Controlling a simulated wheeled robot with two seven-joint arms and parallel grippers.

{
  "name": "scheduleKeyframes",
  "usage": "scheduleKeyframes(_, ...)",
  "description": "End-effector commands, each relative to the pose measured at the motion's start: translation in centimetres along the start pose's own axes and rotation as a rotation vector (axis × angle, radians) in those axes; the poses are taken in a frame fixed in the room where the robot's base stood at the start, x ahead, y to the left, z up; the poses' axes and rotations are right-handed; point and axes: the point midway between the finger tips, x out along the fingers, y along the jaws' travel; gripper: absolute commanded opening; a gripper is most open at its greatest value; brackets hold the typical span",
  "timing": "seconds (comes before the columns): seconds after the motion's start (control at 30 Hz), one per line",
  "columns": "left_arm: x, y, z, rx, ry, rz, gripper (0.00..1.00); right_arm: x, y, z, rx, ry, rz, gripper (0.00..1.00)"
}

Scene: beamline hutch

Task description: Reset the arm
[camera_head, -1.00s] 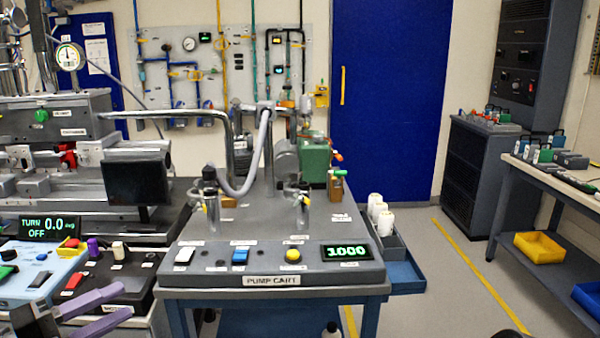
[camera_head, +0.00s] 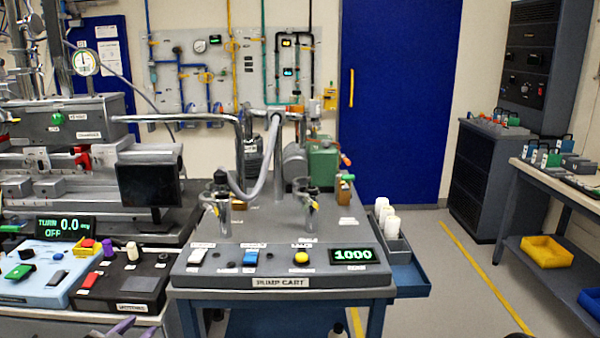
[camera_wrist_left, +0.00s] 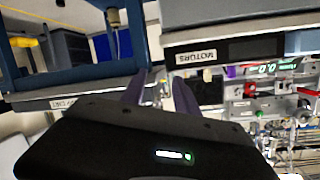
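My left gripper (camera_head: 118,328) shows only as purple finger pieces at the bottom edge of the head view, below the motors box (camera_head: 125,285). In the left wrist view my left gripper (camera_wrist_left: 160,78) has its two purple fingers apart, with nothing seen between them. The dark gripper body fills the lower part of that view. The MOTORS label (camera_wrist_left: 196,57) shows just beyond the fingertips. My right gripper is in neither view.
The pump cart (camera_head: 225,282), reading 1000, stands in the middle. A pale blue control box (camera_head: 40,290) and a black monitor (camera_head: 150,185) are at left. At right are a bench (camera_head: 575,180) and yellow bin (camera_head: 547,250). Floor is clear before the blue door (camera_head: 400,100).

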Motion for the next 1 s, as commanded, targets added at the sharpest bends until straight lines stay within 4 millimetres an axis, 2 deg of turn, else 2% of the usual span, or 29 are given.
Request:
scheduleKeyframes(0.03,0.9,3.1,2.5,-0.130,-0.102,0.038,0.36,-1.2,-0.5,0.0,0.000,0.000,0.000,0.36)
scheduleKeyframes(0.1,1.3,7.5,6.3,-0.300,-0.249,0.072,0.36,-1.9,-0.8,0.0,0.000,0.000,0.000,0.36)
scheduleKeyframes(0.17,0.9,11.6,9.1,-0.422,-0.372,0.103,0.36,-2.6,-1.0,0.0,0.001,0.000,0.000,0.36)
scheduleKeyframes(0.23,-0.3,16.5,12.1,-0.545,-0.518,0.137,0.36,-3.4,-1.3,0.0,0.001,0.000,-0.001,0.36)
scheduleKeyframes(0.3,-2.4,21.4,14.5,-0.646,-0.665,0.170,0.36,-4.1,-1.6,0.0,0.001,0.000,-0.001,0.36)
scheduleKeyframes(0.37,-4.7,25.6,16.1,-0.712,-0.787,0.200,0.36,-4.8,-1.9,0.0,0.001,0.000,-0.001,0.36)
scheduleKeyframes(0.4,-6.4,28.1,17.0,-0.747,-0.866,0.220,0.36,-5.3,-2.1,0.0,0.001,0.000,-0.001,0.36)
scheduleKeyframes(0.53,-12.1,35.1,18.6,-0.795,-1.069,0.289,0.36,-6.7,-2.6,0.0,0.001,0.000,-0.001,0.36)
scheduleKeyframes(0.6,-14.5,37.7,18.8,-0.789,-1.134,0.330,0.36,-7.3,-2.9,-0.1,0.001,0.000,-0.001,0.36)
scheduleKeyframes(0.7,-16.8,40.1,18.9,-0.766,-1.186,0.387,0.36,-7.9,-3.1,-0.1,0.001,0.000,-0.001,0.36)
scheduleKeyframes(0.8,-17.9,41.0,18.9,-0.751,-1.209,0.410,0.36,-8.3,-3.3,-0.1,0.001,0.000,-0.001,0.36)
scheduleKeyframes(1.0,-17.6,41.0,18.9,-0.748,-1.203,0.410,0.36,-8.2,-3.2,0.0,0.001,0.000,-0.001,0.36)
